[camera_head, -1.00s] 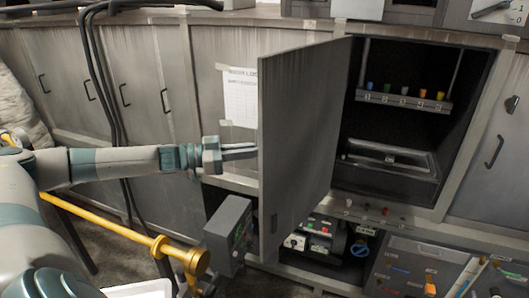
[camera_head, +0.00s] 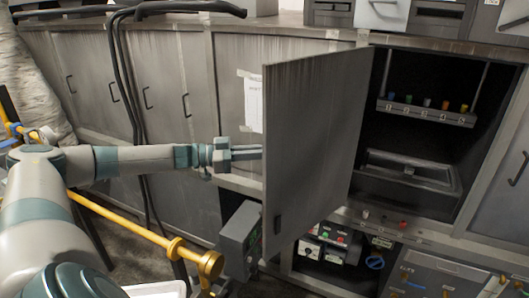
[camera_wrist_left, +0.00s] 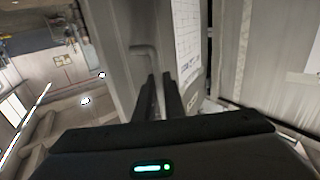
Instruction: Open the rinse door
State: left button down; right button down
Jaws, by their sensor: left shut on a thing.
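The rinse door (camera_head: 315,150) is a grey metal panel. It stands swung well out from the dark rinse compartment (camera_head: 410,160), with its inner face towards the head camera. My left gripper (camera_head: 250,153) comes in from the left, behind the door's free edge, so its fingertips are partly hidden there. In the left wrist view, a bent grey handle (camera_wrist_left: 145,52) on the door's outer face runs down to the left gripper's fingers (camera_wrist_left: 164,95). The fingers are shut on the handle. My right gripper is not in view.
Inside the compartment are a rack with coloured pegs (camera_head: 428,112) and a metal basin (camera_head: 408,172). A grey box (camera_head: 240,238) is below the door's left edge. A yellow rail (camera_head: 130,222) runs under my left arm. Dark cables (camera_head: 128,80) hang in front of the cabinets.

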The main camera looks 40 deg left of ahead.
pick_arm(q)
jog(key=shift+r, duration=0.15)
jog(key=c, duration=2.1)
grip_release()
jog(key=shift+w+d, duration=0.15)
jog(key=shift+f, duration=0.2)
jog(key=b+v, duration=0.7)
jog(key=v, duration=1)
jog(key=shift+r, duration=0.1)
